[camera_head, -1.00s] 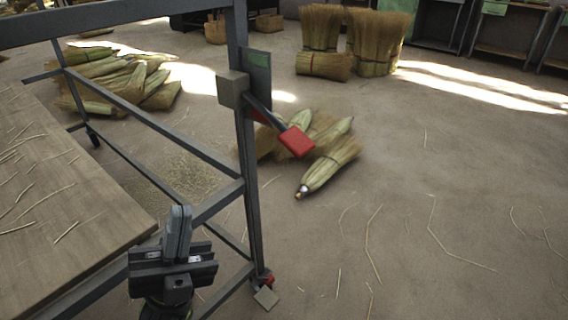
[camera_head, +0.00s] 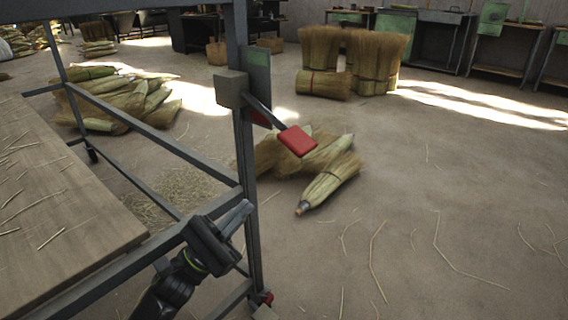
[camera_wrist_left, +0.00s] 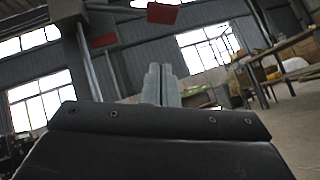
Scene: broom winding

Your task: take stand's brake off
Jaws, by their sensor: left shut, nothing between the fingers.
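The stand is a dark grey metal frame (camera_head: 242,150) with a wooden top (camera_head: 60,215) on the left. On its upright a grey block (camera_head: 231,89) carries a lever ending in a red paddle (camera_head: 297,140), angled down to the right. The red paddle also shows at the top of the left wrist view (camera_wrist_left: 163,13). My left gripper (camera_head: 243,212) is shut and empty, in front of the upright and below the paddle, apart from it. Its closed fingers show in the left wrist view (camera_wrist_left: 161,84). My right gripper is not in view.
A red piece (camera_head: 266,297) sits at the upright's foot, partly cut off. Broom bundles (camera_head: 325,180) lie on the floor behind the upright. More bundles stand at the back (camera_head: 375,60). The floor at the right is clear except for loose straws.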

